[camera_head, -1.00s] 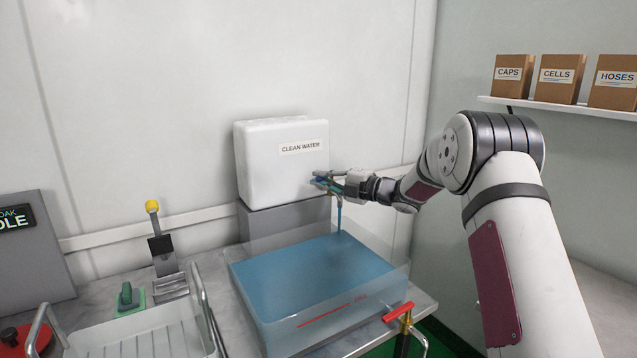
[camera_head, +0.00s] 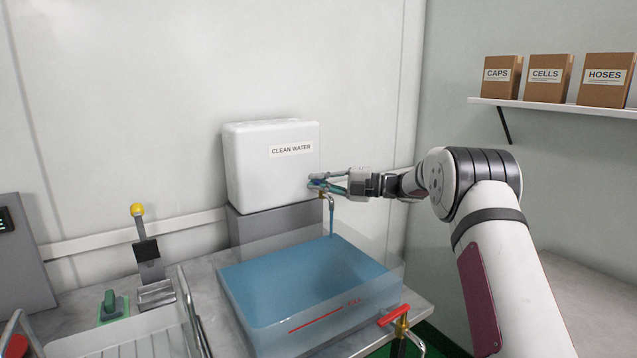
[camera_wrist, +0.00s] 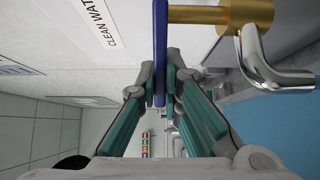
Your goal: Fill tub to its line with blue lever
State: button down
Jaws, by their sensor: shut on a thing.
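The white clean water tank (camera_head: 272,168) stands on a grey block behind the tub. My gripper (camera_head: 318,183) is shut on the blue lever at the tap on the tank's right side. In the wrist view the blue lever (camera_wrist: 160,50) runs between the teal fingers, beside the brass tap body (camera_wrist: 225,14) and its metal spout. A blue water stream (camera_head: 331,222) falls from the spout into the clear tub (camera_head: 395,290). The tub holds blue water (camera_head: 300,275).
A red-handled tap (camera_head: 395,314) is at the tub's front right corner. Labelled boxes sit on a shelf (camera_head: 560,106) at upper right.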

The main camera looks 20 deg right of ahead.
jog(key=c, duration=1.7)
grip_release()
jog(key=shift+d, duration=0.1)
jog(key=v, duration=1.1)
jog(key=shift+s+d+f, duration=0.1)
jog(key=shift+s+d, duration=0.1)
jog(key=shift+d, duration=0.15)
